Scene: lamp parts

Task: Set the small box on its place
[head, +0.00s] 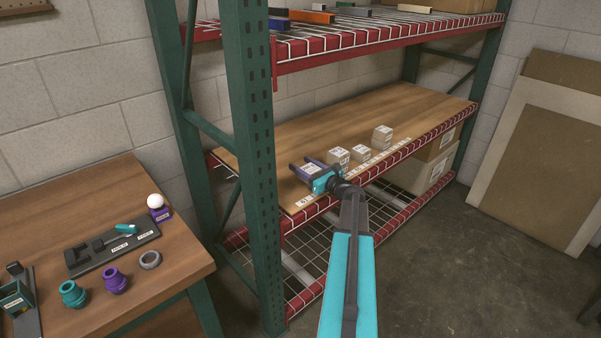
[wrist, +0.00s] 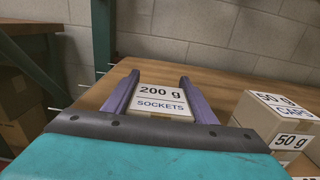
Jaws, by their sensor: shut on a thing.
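A small pale box (wrist: 162,103), labelled "200 g SOCKETS" on top, sits between the two purple fingers of my gripper (wrist: 160,92) in the wrist view. My gripper is shut on it. In the head view my gripper (head: 307,165) is over the left part of the wooden middle shelf (head: 290,130), and the box (head: 312,169) shows between its fingers. The box looks level and low over the shelf; I cannot tell whether it touches the boards. White labels (head: 303,203) run along the shelf's front edge.
Three small boxes stand to the right on the same shelf: the nearest (head: 339,156), a lower one (head: 361,153) and a taller one (head: 382,137). A green rack post (head: 252,150) rises at left. The shelf behind is clear. A workbench (head: 70,215) holds lamp parts.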

